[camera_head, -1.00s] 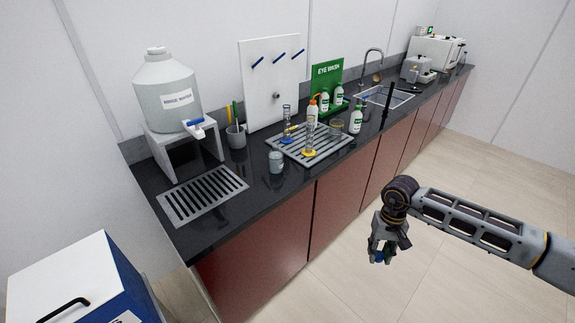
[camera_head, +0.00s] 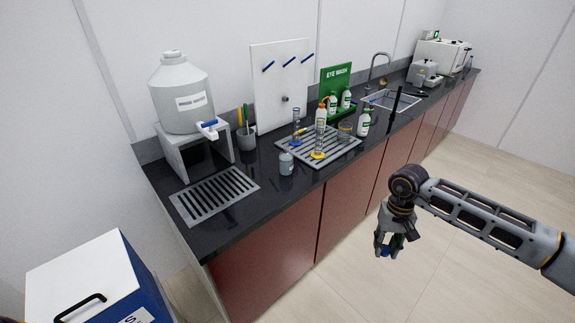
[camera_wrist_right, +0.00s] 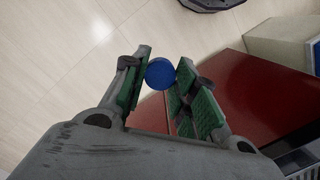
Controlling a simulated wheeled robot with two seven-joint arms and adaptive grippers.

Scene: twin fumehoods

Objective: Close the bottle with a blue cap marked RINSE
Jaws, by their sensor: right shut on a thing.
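My right gripper (camera_head: 386,248) is out over the floor in front of the counter and is shut on a blue cap (camera_wrist_right: 160,73). In the right wrist view the round cap sits between the green-padded fingertips. In the head view only a bit of blue shows at the fingertips. A small grey jar (camera_head: 286,163) stands upright near the counter's front edge; its marking is too small to read. A white bottle with a green label (camera_head: 363,122) stands right of the drying rack. I cannot tell which vessel is marked RINSE. My left gripper is not in view.
A large carboy (camera_head: 184,95) stands on a grey stand above the dark counter (camera_head: 235,215). The drying rack (camera_head: 340,150) holds glassware and an orange-topped bottle (camera_head: 321,115). A sink lies further back. A blue and white box (camera_head: 85,280) stands front left. The floor at right is clear.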

